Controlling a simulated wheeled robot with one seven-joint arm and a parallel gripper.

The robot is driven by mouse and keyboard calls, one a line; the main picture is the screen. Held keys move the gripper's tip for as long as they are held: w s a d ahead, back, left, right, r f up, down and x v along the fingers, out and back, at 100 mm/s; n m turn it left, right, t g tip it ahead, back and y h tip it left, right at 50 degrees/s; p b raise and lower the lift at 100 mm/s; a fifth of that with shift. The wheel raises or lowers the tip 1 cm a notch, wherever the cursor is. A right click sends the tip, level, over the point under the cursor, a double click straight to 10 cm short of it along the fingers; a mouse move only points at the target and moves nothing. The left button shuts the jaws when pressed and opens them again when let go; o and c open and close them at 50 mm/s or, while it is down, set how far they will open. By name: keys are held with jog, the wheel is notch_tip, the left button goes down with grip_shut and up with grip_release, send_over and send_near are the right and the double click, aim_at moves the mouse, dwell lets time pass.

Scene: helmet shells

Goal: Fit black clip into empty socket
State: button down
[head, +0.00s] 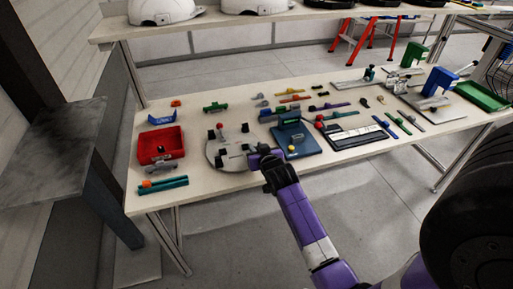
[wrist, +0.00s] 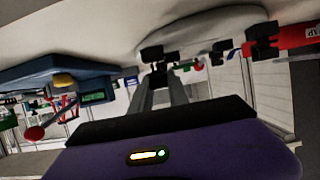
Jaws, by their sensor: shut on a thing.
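A round grey disc (head: 214,143) lies on the table, with several small dark clip-like parts on it. My gripper (head: 260,151) is at the disc's right edge. In the wrist view, which looks upside down, my gripper (wrist: 160,70) is shut on a small black clip (wrist: 153,52) at its fingertips, close to the disc (wrist: 205,27). Another dark part (wrist: 222,46) is on the disc beside it. I cannot tell which socket is empty, or whether the held clip touches the disc.
A blue fixture (head: 305,149) with a yellow knob stands just right of my gripper. A red bin (head: 160,146) is to the left of the disc, with teal bars (head: 165,187) in front. A black-and-white tray (head: 358,139) and loose tools lie further right. White helmets (head: 165,10) sit on the shelf above.

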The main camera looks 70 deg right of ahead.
jog(key=shift+f+b, duration=0.45)
jog(key=shift+f, duration=0.3)
jog(key=c, duration=1.2)
grip_release()
jog(key=v, duration=0.7)
jog(key=shift+s+a+r+b, duration=0.2)
jog(key=shift+s+a+b, duration=0.05)
jog(key=shift+b, duration=0.05)
